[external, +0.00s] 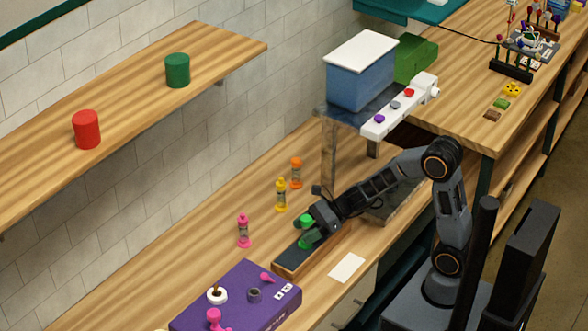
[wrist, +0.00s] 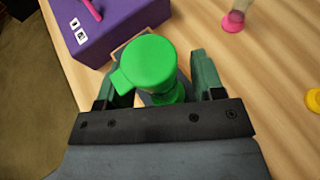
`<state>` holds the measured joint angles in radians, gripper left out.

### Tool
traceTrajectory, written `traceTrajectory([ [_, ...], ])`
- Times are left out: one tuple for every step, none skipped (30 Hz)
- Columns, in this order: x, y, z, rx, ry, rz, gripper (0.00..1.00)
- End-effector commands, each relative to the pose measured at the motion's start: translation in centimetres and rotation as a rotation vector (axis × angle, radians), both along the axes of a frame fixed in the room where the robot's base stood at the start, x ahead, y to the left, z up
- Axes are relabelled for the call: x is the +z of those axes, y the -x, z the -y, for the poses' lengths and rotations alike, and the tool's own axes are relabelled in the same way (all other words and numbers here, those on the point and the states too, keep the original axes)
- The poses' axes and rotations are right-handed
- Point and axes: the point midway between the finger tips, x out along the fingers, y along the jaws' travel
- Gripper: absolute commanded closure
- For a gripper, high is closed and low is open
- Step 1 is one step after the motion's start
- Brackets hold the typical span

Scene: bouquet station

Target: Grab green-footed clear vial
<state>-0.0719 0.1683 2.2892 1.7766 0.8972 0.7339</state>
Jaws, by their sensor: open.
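The green-footed vial (external: 306,238) stands at the dark tray on the counter in the external view. In the wrist view its round green top (wrist: 150,64) fills the middle, with a green part below it. The vial's clear body is mostly hidden. My gripper (external: 308,222) is open at the vial. In the wrist view my gripper (wrist: 155,85) has one finger on each side of the green vial, with a visible gap on the right. I cannot tell whether the left finger touches it.
A purple box (external: 250,290) stands close to the left of the tray (external: 290,265). Pink (external: 243,231), yellow (external: 281,195) and orange (external: 296,173) vials stand behind. A white card (external: 347,267) lies at the right. A metal stand holds a blue bin (external: 360,80).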

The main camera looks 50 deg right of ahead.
Motion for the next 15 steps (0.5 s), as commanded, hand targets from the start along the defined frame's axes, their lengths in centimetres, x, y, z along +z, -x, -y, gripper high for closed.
traceTrajectory([
  [0.0, -0.01, 0.0, 0.0, 0.0, 0.0, 0.38],
  [0.0, 0.0, 0.01, 0.0, 0.0, 0.0, 0.38],
  [0.01, 0.0, 0.02, 0.0, 0.0, 0.0, 0.38],
  [0.01, 0.0, 0.02, 0.0, 0.0, 0.0, 0.38],
  [0.01, 0.0, 0.02, 0.0, 0.0, 0.0, 0.4],
  [0.0, 0.01, 0.03, 0.0, 0.0, 0.0, 0.44],
  [0.0, 0.01, 0.03, 0.0, 0.0, 0.0, 0.47],
  [0.0, 0.01, 0.03, 0.0, 0.0, 0.0, 0.5],
  [0.01, 0.0, 0.05, 0.0, 0.0, 0.0, 0.54],
  [0.01, 0.0, 0.05, 0.0, 0.0, 0.0, 0.56],
  [0.01, 0.0, 0.05, 0.0, 0.0, 0.0, 0.59],
  [0.01, 0.0, 0.05, 0.0, 0.0, 0.0, 0.63],
  [0.01, 0.01, 0.04, 0.0, 0.0, 0.0, 0.66],
  [0.01, 0.0, 0.05, 0.0, 0.0, 0.0, 0.69],
  [0.01, 0.01, 0.05, 0.0, 0.0, 0.0, 0.73],
])
